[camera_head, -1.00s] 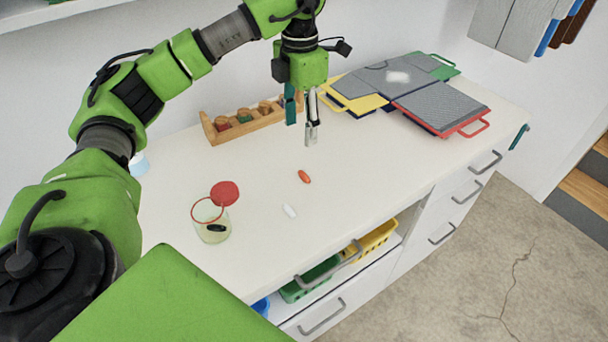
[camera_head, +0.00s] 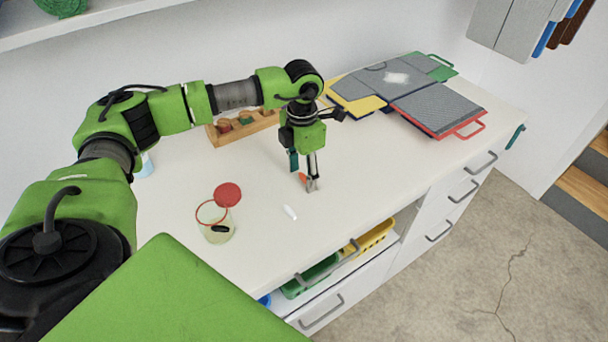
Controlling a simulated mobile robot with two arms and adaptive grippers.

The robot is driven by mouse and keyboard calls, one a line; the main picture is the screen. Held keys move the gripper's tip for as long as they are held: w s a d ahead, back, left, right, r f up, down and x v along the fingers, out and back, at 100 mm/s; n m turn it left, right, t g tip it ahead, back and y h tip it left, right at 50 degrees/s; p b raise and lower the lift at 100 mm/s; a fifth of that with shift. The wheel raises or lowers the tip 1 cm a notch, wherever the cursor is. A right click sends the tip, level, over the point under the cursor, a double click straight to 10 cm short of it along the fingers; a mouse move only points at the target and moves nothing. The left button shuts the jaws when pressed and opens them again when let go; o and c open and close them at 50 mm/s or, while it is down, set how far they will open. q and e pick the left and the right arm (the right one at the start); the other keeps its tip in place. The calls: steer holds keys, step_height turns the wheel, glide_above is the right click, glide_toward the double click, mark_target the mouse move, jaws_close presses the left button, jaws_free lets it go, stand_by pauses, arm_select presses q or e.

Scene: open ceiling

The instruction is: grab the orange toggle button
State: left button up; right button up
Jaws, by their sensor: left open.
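The orange toggle button (camera_head: 302,177) lies on the white counter near its middle, partly hidden behind a finger of my left gripper. My left gripper (camera_head: 303,178) points down with its fingers apart, one on each side of the button, low over the counter. I cannot tell whether the fingers touch the button. A white toggle button (camera_head: 290,212) lies on the counter a little nearer to me. A glass jar (camera_head: 217,230) with a red rim holds a black toggle button (camera_head: 220,229). My right gripper is not in view.
A red lid (camera_head: 228,194) is beside the jar. A wooden rack (camera_head: 215,133) with small jars stands behind the gripper. Grey boards with coloured frames (camera_head: 440,105) lie at the back right. Green (camera_head: 310,276) and yellow (camera_head: 370,240) baskets sit below the counter.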

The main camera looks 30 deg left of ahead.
arm_select(q)
steer(key=c, duration=0.8)
steer(key=shift+c, duration=0.2)
